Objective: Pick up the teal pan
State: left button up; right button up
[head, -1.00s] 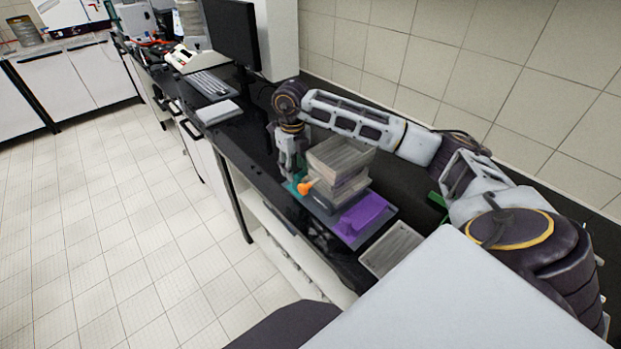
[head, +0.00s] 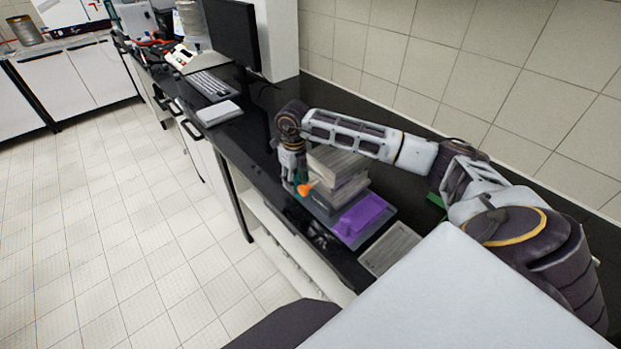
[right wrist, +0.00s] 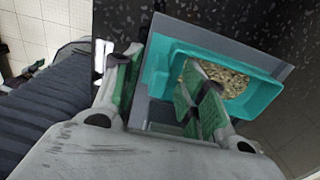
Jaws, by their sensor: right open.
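The teal pan (right wrist: 262,94) shows in the right wrist view, with brown granular material inside, standing on a grey surface. In the head view my right gripper and the orange piece largely hide it. My right gripper (head: 297,186) points down at the front left of the stacked boxes. In the wrist view the right gripper (right wrist: 160,92) is open, with one finger outside the pan and the other over its inside. The pan's near wall lies between them. Whether a finger touches it I cannot tell. My left gripper is out of view.
Stacked light boxes (head: 338,166) stand right beside the gripper. A keyboard (head: 211,86) and monitor lie farther back. A tiled wall bounds the right.

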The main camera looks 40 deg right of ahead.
jog(key=shift+f, duration=0.55)
grip_shut()
